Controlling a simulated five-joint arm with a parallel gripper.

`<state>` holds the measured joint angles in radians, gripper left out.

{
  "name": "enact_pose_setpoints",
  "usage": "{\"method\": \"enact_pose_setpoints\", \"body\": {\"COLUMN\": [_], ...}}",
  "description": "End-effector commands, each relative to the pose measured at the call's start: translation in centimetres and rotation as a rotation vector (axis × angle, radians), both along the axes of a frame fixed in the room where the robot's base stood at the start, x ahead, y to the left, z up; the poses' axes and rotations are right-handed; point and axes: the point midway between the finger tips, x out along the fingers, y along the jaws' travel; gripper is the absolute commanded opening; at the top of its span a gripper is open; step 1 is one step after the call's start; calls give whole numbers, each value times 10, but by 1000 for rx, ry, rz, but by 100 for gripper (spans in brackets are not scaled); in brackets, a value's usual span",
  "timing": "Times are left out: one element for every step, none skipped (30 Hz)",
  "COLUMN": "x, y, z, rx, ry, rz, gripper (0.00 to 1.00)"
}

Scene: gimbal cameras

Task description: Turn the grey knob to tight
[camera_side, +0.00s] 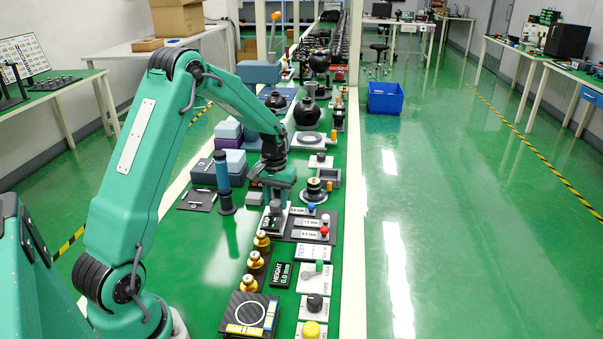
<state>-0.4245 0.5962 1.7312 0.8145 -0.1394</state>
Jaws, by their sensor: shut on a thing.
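My gripper (275,204) points down over the middle of the bench and is shut on a small grey part (276,208). The jaws and wrist hide most of this part, and I cannot tell whether it is the grey knob. Below it is a light grey block with a small dark display (266,222). A dark grey knob (315,302) sits on a white plate (303,310) near the front of the bench, apart from my gripper. Its pointer and the small lettering are too small to read.
Blue, white and red knobs (324,231) stand just right of my gripper. Several brass weights (251,284) line the left front. A green knob (319,266) and yellow knob (311,329) flank the dark one. A blue-topped post (222,172) stands left. Bare green bench (222,260) lies at front left.

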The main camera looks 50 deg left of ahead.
Motion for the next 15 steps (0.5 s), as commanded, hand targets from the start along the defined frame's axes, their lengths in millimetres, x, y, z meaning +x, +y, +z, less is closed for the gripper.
{"method": "enact_pose_setpoints", "body": {"x": [0,0,0,0,0,0,0,0,0,0,0,0,0,0,0], "y": [0,0,0,0,0,0,0,0,0,0,0,0,0,0,0], "z": [2,2,2,2,2,2,2,2,2,2,2,2,2,2,2], "rx": [0,0,1,1,1,1,1,1,1,1,1,1,1,1,1], "ry": [0,0,-1,-1,-1,-1,-1,-1,-1,-1,-1,-1,-1,-1,-1], "rz": [12,19,28,32,36,39,40,41,42,42,42,42,42,42,42], "gripper": [11,11,11,11,11,11,11,11,11,11,11,11,11,11,11]}}
